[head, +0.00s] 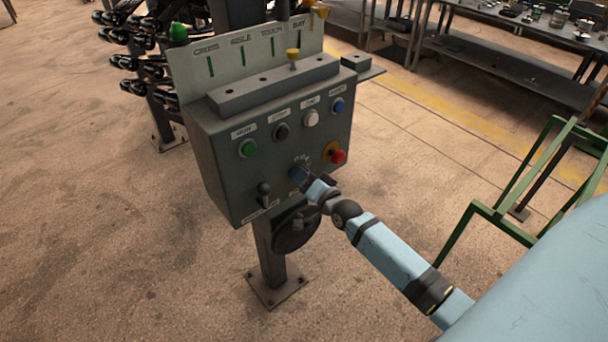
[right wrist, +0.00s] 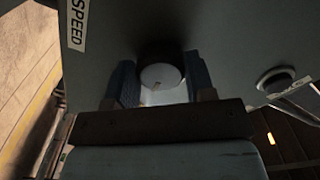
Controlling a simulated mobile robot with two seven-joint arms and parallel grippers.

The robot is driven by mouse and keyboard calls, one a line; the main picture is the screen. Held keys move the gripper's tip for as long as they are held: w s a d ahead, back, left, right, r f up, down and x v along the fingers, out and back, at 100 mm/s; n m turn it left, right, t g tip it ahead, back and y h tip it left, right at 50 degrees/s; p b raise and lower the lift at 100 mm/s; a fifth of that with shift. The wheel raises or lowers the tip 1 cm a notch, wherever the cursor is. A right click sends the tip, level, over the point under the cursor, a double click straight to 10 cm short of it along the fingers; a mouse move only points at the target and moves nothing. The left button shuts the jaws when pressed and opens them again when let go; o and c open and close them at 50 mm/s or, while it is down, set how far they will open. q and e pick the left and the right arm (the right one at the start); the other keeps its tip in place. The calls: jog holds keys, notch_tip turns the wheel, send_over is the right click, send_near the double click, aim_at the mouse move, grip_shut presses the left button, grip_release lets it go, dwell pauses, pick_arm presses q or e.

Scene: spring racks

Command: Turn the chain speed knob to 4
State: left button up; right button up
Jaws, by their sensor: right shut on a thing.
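The grey control box (head: 230,180) stands on a post in the head view. The chain speed knob shows in the right wrist view as a dark round knob with a pale face (right wrist: 162,76) and a small orange-brown mark near its lower edge. My right gripper (head: 301,175) is at the lower right of the panel, below small dial markings. In the right wrist view its two blue fingers (right wrist: 161,84) stand on either side of the knob, shut on it. The gripper covers the knob in the head view, and I cannot read its setting. My left gripper is out of view.
Near the knob are a red emergency button (head: 339,157) on yellow, a black lever (head: 264,192), a green button (head: 247,148) and other push buttons. A label reading SPEED (right wrist: 77,24) shows in the wrist view. A green frame (head: 480,208) stands at right.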

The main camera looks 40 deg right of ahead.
jog(key=shift+r+m, duration=0.1)
jog(key=shift+m, duration=0.9)
jog(key=o, duration=0.9)
jog(key=s, duration=0.4)
jog(key=s+b, duration=0.1)
jog(key=s, duration=0.4)
jog(key=s+d, duration=0.1)
jog(key=s, duration=0.3)
jog(key=shift+s+b, duration=0.35)
jog(key=shift+s, duration=0.05)
